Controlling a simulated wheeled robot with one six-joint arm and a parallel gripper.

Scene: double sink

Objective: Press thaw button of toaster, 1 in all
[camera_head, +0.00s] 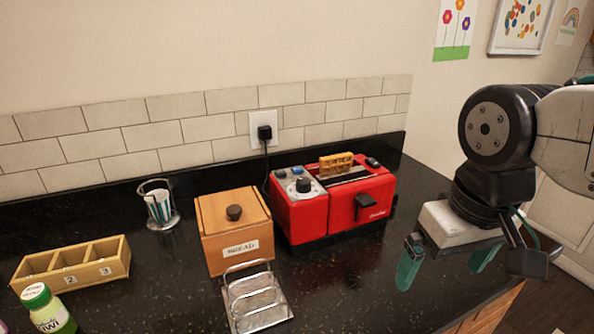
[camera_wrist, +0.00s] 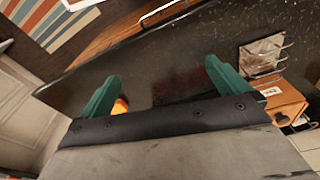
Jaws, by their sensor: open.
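The red toaster (camera_head: 333,200) stands on the black counter near the tiled wall, with a waffle or bread slice (camera_head: 336,163) showing in its slot. Its left panel carries a dark knob (camera_head: 303,185) and small blue and grey buttons (camera_head: 288,172); their labels are too small to read. A dark lever (camera_head: 364,201) is on its front. My gripper (camera_head: 442,262) is open and empty, to the right of the toaster and apart from it. In the wrist view, my gripper's green fingers (camera_wrist: 160,88) are spread over the counter edge; the toaster is not clearly seen there.
A wooden bread box (camera_head: 232,228) stands directly left of the toaster, with a wire rack (camera_head: 255,300) in front. A numbered wooden tray (camera_head: 73,268), a kiwi bottle (camera_head: 47,310) and a glass holder (camera_head: 159,205) are farther left. A plug (camera_head: 265,132) and cord hang behind the toaster.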

